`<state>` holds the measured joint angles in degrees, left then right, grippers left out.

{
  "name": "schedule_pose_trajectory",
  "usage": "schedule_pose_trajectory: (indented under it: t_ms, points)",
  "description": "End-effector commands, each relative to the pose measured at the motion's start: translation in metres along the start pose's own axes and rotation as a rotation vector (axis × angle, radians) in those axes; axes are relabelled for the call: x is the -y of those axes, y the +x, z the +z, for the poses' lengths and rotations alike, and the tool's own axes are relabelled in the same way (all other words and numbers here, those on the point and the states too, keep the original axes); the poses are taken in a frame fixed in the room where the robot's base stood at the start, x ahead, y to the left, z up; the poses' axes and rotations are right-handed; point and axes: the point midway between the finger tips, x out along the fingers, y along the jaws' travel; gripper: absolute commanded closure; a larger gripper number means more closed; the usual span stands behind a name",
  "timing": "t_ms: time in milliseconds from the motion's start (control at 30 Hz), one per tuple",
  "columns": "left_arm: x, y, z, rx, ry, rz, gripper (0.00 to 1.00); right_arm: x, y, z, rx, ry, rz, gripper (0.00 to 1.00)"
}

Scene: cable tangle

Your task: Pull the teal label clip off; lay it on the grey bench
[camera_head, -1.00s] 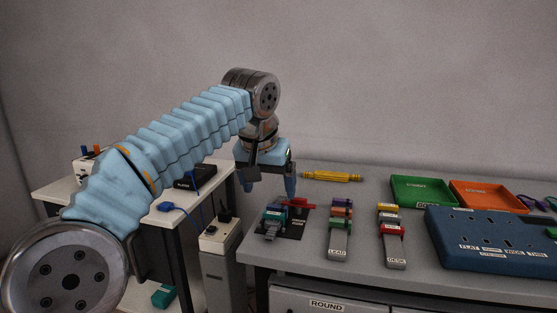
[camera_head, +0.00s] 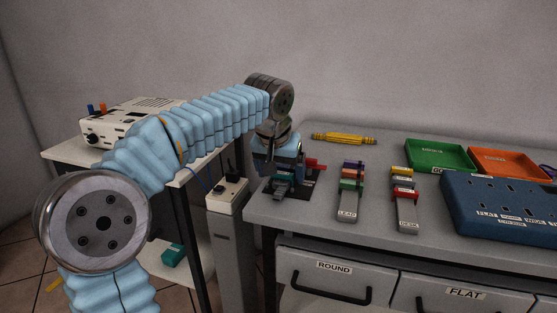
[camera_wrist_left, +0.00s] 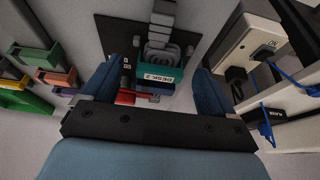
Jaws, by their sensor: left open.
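The teal label clip (camera_wrist_left: 150,73), with a white "DESK 2" label, sits on a grey ribbed cable end (camera_wrist_left: 163,30) over a black plate in the left wrist view. A blue-purple clip is close beside it. My left gripper (camera_wrist_left: 154,88) is open, with one blue finger on each side of the clip and visible gaps to both. A red clamp (camera_wrist_left: 128,97) lies near the left finger. In the head view my left gripper (camera_head: 280,168) is low over the black plate and partly hides the clips. My right gripper is not in view.
The grey bench (camera_head: 375,190) has bare room around two strips with coloured clips, LEAD (camera_head: 347,214) and DESK (camera_head: 408,212). A white socket box (camera_head: 226,197) stands left.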

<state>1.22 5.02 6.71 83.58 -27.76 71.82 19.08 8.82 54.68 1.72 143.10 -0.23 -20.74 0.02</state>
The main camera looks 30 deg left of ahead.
Motion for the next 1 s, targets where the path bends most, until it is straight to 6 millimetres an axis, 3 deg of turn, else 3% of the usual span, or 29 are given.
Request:
schedule_pose_trajectory:
  t_ms: [367,733,767,933,1000]
  points:
    - [0.0002,0.0062,0.0003,0.001,0.000,-0.001,0.14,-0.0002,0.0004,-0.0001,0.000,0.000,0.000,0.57]
    - [0.0002,0.0058,0.0002,0.001,0.000,0.000,0.71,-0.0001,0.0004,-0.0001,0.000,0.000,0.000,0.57]
    - [0.0002,0.0058,0.0002,0.001,0.000,0.000,0.47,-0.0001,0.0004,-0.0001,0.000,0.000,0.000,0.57]
    - [0.0001,0.0057,0.0001,0.000,0.000,0.000,0.73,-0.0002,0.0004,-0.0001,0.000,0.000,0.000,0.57]
    - [0.0001,0.0056,0.0001,0.000,0.000,0.000,0.76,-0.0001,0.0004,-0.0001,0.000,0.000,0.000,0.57]
